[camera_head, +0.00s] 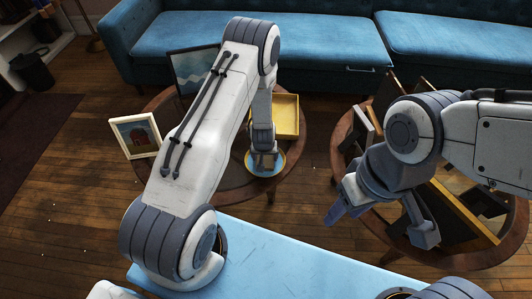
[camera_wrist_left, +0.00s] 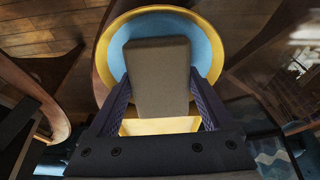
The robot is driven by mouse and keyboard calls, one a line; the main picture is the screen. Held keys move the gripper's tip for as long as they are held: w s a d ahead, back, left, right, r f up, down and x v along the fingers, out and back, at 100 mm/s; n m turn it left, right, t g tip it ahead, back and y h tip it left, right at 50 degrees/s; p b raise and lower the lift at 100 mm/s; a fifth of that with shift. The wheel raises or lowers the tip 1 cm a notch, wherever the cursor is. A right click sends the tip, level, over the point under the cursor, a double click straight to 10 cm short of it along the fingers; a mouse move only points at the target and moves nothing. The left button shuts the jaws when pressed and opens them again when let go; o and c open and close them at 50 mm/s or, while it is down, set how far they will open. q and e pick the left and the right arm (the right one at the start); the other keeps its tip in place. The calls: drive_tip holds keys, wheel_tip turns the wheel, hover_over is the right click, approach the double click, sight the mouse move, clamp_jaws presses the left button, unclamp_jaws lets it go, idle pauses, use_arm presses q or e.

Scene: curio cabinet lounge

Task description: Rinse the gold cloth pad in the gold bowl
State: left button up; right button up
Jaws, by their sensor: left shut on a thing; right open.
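The gold bowl (camera_head: 280,167) stands on the round wooden table at left, with a blue inside. From above, its gold rim (camera_wrist_left: 104,60) rings a blue surface in the left wrist view. My left gripper (camera_head: 264,157) points down over the bowl. It is shut on the cloth pad (camera_wrist_left: 157,72), which looks dull brown-gold and lies between the fingers, over the blue inside. Whether the pad touches the blue surface cannot be told. My right gripper (camera_head: 380,228) is open and empty, in front of the right-hand table.
A yellow tray (camera_head: 286,113) stands just behind the bowl. A dark-framed picture (camera_head: 190,70) and a white-framed picture (camera_head: 136,137) stand at the left table. Several frames crowd the right round table (camera_head: 490,258). A blue sofa (camera_head: 270,45) lies behind.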

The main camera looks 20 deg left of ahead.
sight(265, 157)
use_arm(q)
drive_tip(key=shift+f+b, duration=0.4)
drive_tip(key=shift+f, duration=0.25)
drive_tip(key=shift+s, duration=0.1)
idle(0.7)
drive_tip(key=shift+r+p, duration=3.05)
drive_tip(key=shift+r, duration=0.35)
wheel_tip(265, 157, up, 5)
drive_tip(key=p, duration=0.4)
